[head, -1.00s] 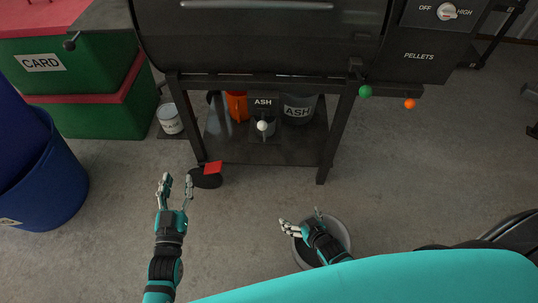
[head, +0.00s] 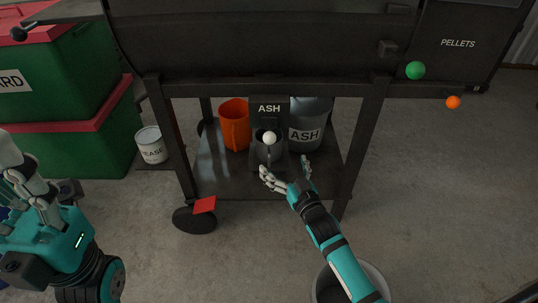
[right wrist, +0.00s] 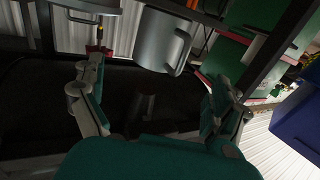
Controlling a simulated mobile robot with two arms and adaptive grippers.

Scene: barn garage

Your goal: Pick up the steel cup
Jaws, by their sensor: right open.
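The steel cup (head: 266,156) is a grey cup with a handle. It stands on the grill's lower shelf, between an orange jug and a grey ash bucket, and a white ball (head: 269,138) shows over it. In the right wrist view the cup (right wrist: 162,40) hangs upside down in the picture, beyond the fingers. My right gripper (head: 287,174) is open and empty, just in front of and below the cup, apart from it. Its spread fingers also show in the right wrist view (right wrist: 155,100). My left gripper (head: 22,180) is at the left edge, away from the shelf; its finger opening is unclear.
The orange jug (head: 234,126) and ash bucket (head: 304,124) flank the cup closely. Shelf legs (head: 360,145) and the grill body (head: 260,45) frame the opening. A grease can (head: 151,146) and green boxes (head: 77,139) are left. A round bin (head: 375,271) stands below my right arm.

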